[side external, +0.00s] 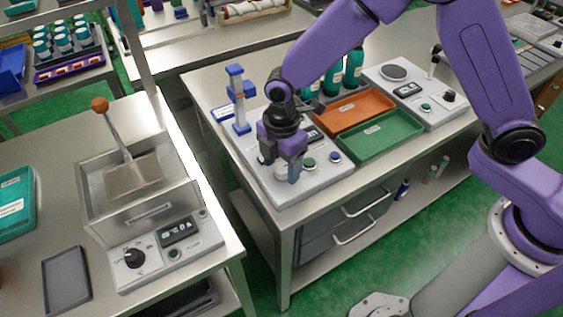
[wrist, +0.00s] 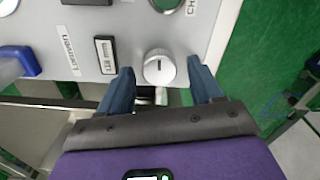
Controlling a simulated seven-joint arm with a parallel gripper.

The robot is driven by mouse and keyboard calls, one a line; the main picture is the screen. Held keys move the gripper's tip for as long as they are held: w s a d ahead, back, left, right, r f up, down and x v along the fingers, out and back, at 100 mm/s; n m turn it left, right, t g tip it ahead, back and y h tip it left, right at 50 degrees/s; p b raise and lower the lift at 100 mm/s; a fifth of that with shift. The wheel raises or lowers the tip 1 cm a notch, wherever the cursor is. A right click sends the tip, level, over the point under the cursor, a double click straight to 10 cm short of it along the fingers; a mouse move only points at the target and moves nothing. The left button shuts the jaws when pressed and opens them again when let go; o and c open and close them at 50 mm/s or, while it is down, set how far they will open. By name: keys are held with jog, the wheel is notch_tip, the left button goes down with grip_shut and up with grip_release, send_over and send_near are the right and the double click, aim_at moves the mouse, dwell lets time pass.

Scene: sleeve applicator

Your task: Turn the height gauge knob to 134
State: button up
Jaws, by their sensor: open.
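The height gauge knob (wrist: 159,67) is a round silver-white knob with a dark pointer line, on the light grey panel of the gauge unit. In the wrist view my gripper (wrist: 161,72) is open, with one blue finger on each side of the knob and a visible gap to each. Whether the fingertips are down at knob height I cannot tell. In the side view my gripper (side external: 281,167) points down over the panel's front corner and largely hides the knob.
A green button (side external: 308,163) and a blue button (side external: 335,156) sit on the same panel. A green tray (side external: 375,137) and an orange tray (side external: 353,111) lie to the right. The bench edge is close in front.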

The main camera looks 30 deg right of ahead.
jog(key=c, duration=1.1)
jog(key=shift+o, duration=0.2)
jog(key=shift+m, duration=0.3)
jog(key=m, duration=0.4)
jog(key=shift+w, duration=0.1)
jog(key=m, duration=1)
jog(key=shift+w, duration=0.1)
jog(key=shift+d+m, duration=0.1)
jog(key=shift+m, duration=2.2)
